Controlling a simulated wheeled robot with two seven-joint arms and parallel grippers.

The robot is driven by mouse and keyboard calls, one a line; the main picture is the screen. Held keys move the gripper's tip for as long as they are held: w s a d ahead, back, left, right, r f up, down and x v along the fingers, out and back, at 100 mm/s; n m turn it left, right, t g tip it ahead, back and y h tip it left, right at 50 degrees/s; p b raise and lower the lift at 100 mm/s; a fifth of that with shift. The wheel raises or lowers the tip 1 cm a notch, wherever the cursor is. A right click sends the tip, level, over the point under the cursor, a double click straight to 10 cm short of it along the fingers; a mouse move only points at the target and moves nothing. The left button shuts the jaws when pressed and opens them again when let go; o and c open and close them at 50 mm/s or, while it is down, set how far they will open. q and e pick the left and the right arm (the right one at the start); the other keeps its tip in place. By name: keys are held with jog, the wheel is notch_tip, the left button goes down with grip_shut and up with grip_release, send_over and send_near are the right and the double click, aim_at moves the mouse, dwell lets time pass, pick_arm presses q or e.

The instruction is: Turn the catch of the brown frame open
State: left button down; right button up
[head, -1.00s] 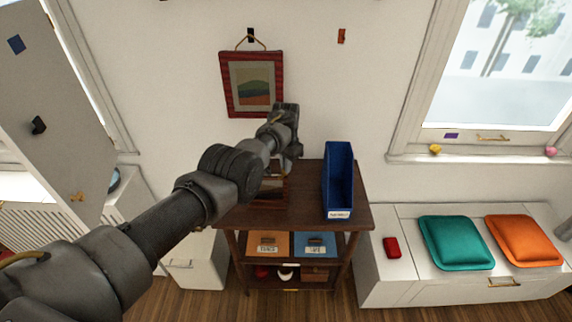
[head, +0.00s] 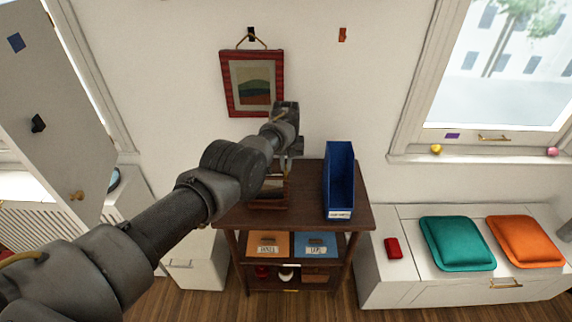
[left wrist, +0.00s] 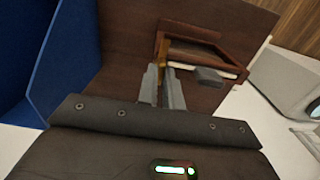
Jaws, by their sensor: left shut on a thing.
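The brown frame (head: 268,204) stands on the dark wooden shelf unit, mostly hidden behind my left arm in the head view. In the left wrist view the brown frame (left wrist: 203,41) shows from above, with a small brass-coloured catch (left wrist: 164,72) at its near left part. My left gripper (left wrist: 162,84) is shut on the catch, its two narrow grey fingers at either side of it. How far the catch is turned cannot be told. A grey block-like piece (left wrist: 209,77) shows beside the frame. My right gripper is in neither view.
A blue bin (head: 340,180) stands on the shelf top (head: 308,205), right of the frame. A red-framed picture (head: 228,85) hangs on the wall behind. A white bench (head: 400,285) with teal and orange cushions is at the right.

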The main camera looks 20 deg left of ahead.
aim_at(286, 166)
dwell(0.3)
pick_arm(q)
jog(key=c, duration=1.5)
grip_release()
jog(key=shift+c, duration=0.2)
jog(key=shift+r, duration=0.1)
jog(key=shift+r, duration=0.35)
notch_tip(286, 166, up, 10)
jog(key=shift+p, duration=0.3)
jog(key=shift+f, duration=0.1)
